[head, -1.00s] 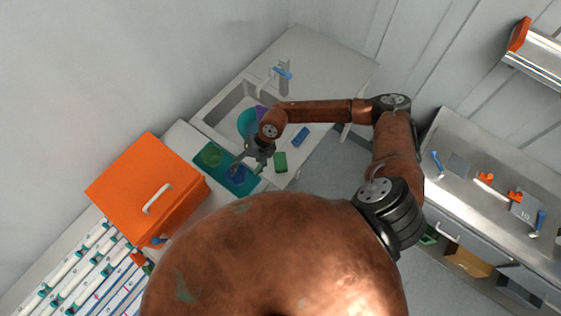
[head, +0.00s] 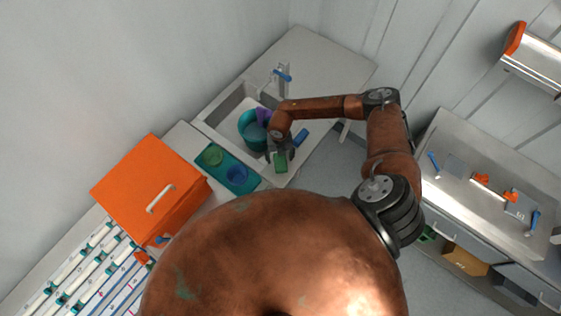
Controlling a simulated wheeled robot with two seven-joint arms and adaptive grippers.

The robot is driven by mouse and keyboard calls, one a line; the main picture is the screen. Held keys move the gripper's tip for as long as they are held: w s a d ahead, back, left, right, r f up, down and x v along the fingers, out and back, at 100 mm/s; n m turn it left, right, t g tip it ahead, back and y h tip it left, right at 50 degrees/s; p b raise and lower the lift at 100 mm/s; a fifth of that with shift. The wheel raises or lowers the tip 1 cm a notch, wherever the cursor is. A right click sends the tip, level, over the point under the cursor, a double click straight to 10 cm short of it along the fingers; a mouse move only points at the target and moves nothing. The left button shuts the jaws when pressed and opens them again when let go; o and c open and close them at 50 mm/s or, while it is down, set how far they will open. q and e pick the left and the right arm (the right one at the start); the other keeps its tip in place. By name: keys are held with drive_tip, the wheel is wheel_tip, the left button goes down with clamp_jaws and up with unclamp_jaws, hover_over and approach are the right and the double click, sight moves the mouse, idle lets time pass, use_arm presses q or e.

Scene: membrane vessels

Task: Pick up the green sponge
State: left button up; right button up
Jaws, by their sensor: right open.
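The green sponge (head: 281,163) lies on the light counter at the front right of the sink. My right gripper (head: 281,156) is directly over it in the head view, with its fingers at the sponge's far end. The jaws are open. I cannot tell from this angle whether the fingers touch the sponge or hover above it. My left gripper is not in view.
A blue item (head: 301,136) lies right of the gripper. The sink (head: 212,118) holds a teal bowl (head: 247,125) and a purple item (head: 264,116). A teal tray (head: 207,168) with green and blue dishes and an orange box (head: 135,179) are to the left.

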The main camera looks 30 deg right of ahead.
sight(281, 166)
drive_tip(key=shift+f, duration=0.1)
drive_tip(key=shift+c, duration=0.2)
drive_tip(key=c, duration=1.1)
drive_tip(key=shift+r, duration=0.35)
wheel_tip(281, 166, up, 2)
drive_tip(key=shift+w+r, duration=0.1)
drive_tip(key=s+r, duration=0.1)
drive_tip(key=s+a+r+b, duration=0.1)
drive_tip(key=r, duration=0.1)
drive_tip(key=s+r+b, duration=0.1)
drive_tip(key=r, duration=0.1)
drive_tip(key=shift+s+a, duration=0.35)
drive_tip(key=shift+s, duration=0.05)
drive_tip(key=s+a+r+b, duration=0.2)
drive_tip(key=s+a+r, duration=0.2)
drive_tip(key=s, duration=0.5)
drive_tip(key=shift+r+b, duration=0.35)
drive_tip(key=shift+r, duration=0.25)
drive_tip(key=shift+s, duration=0.1)
